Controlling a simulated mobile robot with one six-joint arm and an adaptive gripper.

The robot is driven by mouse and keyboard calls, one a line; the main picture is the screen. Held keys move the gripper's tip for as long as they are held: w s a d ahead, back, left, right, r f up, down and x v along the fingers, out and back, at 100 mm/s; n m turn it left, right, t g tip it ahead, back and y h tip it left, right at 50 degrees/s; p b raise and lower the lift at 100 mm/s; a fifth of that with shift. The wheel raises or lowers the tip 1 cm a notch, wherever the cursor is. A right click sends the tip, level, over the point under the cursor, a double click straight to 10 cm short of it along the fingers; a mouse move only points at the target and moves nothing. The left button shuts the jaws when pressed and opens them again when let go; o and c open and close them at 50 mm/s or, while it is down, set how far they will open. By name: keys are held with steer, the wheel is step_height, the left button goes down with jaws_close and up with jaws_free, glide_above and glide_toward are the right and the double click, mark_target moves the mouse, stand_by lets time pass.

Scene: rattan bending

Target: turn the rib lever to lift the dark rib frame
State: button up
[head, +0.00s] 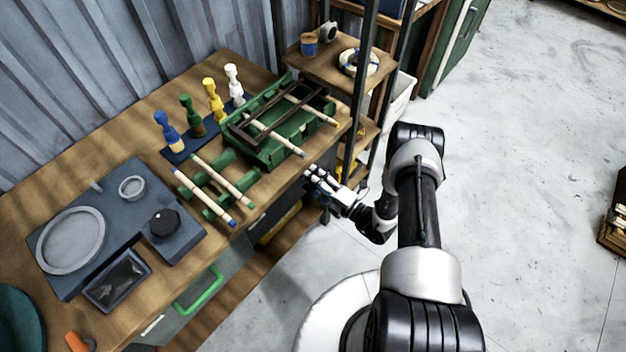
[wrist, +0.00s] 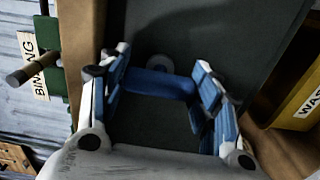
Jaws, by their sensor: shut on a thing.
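My gripper (head: 318,180) is at the front edge of the workbench, below the green tray. In the wrist view its blue-padded fingers (wrist: 160,97) close around a blue bar, which I take as the rib lever (wrist: 158,82). The lever sits against a dark grey panel, with a pale round hub just behind it. In the head view the lever is hidden by my gripper.
A green rack (head: 218,184) with two pale rods stands left of the tray. Coloured pegs (head: 212,98) stand behind. A grey fixture (head: 185,247) is at the bench's left. A black post (head: 361,95) rises close to my gripper. A yellow bin (wrist: 297,112) shows in the wrist view.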

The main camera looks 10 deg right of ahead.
steer(key=o, duration=1.1)
steer(key=shift+c, duration=0.2)
steer(key=v, duration=1.2)
